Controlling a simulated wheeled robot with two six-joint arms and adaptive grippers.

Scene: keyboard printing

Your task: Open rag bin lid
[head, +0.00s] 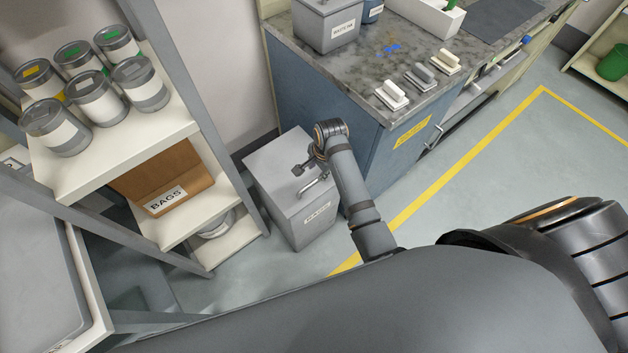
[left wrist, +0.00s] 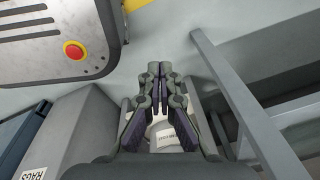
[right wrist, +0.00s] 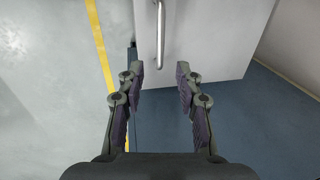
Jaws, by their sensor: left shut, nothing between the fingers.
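The rag bin (head: 268,163) is a grey box on the floor between the shelf rack and the blue counter. Its flat lid looks closed and has a bar handle (head: 315,187). My right gripper (head: 303,168) is over the lid, close to the handle. In the right wrist view my right gripper (right wrist: 160,72) is open and empty. The metal handle (right wrist: 160,35) lies just beyond its fingertips, in line with the gap between them. In the left wrist view my left gripper (left wrist: 160,68) is shut and empty; the rag bin (left wrist: 82,130) with its RAGS label is at lower left.
The shelf rack (head: 190,125) holds several cans and a brown BAGS box (head: 165,180), left of the bin. The blue counter (head: 315,105) stands close behind and right of it. Open floor (head: 480,190) with a yellow line lies to the right.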

